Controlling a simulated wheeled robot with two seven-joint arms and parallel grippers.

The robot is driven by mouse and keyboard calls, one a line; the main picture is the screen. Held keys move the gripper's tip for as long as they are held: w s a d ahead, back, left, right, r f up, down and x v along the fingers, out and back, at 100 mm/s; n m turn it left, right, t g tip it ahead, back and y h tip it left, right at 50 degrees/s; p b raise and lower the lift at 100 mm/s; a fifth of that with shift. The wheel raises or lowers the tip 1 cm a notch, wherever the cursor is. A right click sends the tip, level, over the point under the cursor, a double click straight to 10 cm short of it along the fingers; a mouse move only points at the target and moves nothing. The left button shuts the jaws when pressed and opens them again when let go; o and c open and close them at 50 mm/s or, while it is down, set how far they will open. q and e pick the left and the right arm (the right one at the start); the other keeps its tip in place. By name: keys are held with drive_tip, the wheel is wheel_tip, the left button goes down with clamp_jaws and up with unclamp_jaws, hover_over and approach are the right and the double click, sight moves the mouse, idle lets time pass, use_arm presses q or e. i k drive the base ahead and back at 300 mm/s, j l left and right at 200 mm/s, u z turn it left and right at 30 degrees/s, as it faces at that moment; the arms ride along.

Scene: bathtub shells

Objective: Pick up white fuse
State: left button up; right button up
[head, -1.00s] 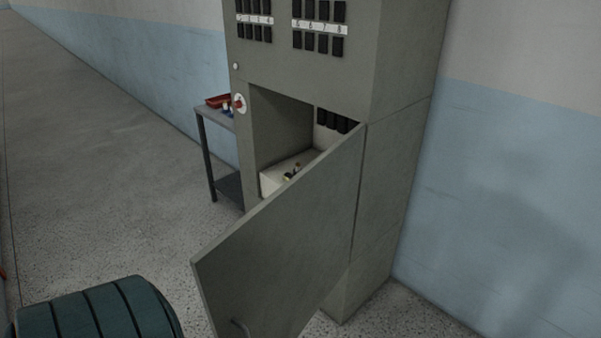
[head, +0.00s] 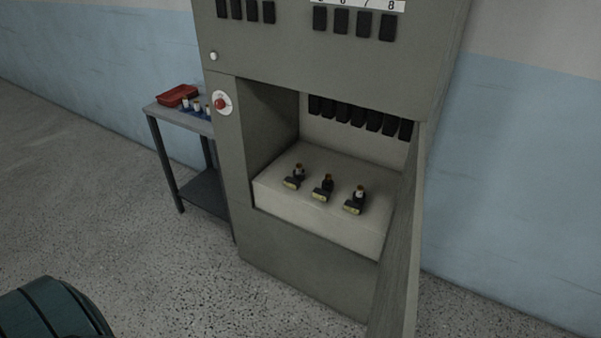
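Inside the open cabinet, three small fuse-like pieces stand in dark holders with yellowish labels on a white block (head: 320,221). The left piece (head: 299,171) looks partly white with a brown top. The middle one (head: 327,183) looks dark with a brown top. The right one (head: 360,192) has a whitish band and a brown top. Several small white pieces with dark tops (head: 196,105) stand on a blue base on the side table. Which of these is the white fuse I cannot tell for sure. Neither of my grippers is in view.
The cabinet door (head: 402,230) stands open at the right of the opening. A red knob (head: 221,103) is on the cabinet front. A side table (head: 150,109) with a red tray (head: 178,95) is left of the cabinet. A teal ribbed object (head: 55,310) is at bottom left. Floor is clear at left.

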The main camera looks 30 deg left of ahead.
sight(359, 192)
drive_tip(key=j, duration=2.25)
